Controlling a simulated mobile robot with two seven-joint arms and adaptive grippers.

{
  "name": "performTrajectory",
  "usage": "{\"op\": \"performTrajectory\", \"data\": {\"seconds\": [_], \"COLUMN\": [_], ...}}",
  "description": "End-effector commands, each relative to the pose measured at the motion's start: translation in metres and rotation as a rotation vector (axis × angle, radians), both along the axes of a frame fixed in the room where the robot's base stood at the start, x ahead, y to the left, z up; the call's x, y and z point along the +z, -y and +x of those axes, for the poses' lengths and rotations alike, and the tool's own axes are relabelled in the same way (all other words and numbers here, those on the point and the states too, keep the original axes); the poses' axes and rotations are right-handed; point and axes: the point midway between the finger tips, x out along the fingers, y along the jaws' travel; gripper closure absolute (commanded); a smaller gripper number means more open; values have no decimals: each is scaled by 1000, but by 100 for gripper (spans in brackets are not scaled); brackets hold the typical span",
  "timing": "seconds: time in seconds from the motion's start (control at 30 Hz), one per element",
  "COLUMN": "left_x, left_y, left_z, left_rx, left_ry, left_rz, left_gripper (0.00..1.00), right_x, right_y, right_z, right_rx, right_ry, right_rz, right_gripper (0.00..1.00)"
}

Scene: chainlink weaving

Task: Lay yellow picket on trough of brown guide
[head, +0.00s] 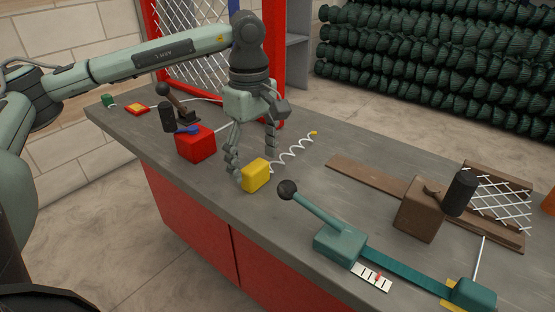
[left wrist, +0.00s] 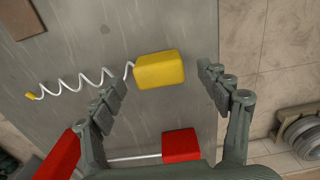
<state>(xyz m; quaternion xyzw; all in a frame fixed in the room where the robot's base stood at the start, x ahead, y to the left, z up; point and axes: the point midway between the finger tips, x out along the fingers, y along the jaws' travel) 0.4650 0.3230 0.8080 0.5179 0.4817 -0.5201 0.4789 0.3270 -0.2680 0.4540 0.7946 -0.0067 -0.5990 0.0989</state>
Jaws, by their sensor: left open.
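The yellow picket lies on the grey bench, with a yellow block handle (head: 257,175), a white zigzag wire (head: 292,154) and a small yellow tip (head: 314,133). My left gripper (head: 254,160) points down over the block, fingers open. In the left wrist view the block (left wrist: 160,70) lies between the fingertips, with gaps on both sides, and the wire runs left. The brown guide (head: 365,175) is a long brown board to the right, with a brown block (head: 420,210) and white mesh (head: 497,200) at its right end. Its trough cannot be made out clearly. My right gripper is out of view.
A red block (head: 196,143) with a white wire lies left of the gripper. A teal lever device (head: 340,243) stands at the front edge. A red-framed mesh panel (head: 205,60) stands behind the bench. Bare bench (head: 365,145) lies beyond the brown board.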

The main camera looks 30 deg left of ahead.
Motion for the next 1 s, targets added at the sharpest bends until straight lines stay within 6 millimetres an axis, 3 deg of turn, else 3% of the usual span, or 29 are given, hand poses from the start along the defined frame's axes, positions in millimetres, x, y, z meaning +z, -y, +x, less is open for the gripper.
{"op": "performTrajectory", "data": {"seconds": [0.1,0.37,0.8,1.0], "left_x": [-12,-14,-14,-13], "left_y": [0,1,1,1], "left_z": [-1,0,0,0], "left_rx": [0,-1,-1,-1], "left_ry": [-2,0,0,1], "left_rz": [-1,-2,-2,-2], "left_gripper": [24,24,79,80], "right_x": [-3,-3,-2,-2], "right_y": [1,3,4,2], "right_z": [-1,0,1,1], "right_rx": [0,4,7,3], "right_ry": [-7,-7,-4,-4], "right_rz": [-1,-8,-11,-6], "right_gripper": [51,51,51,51]}}
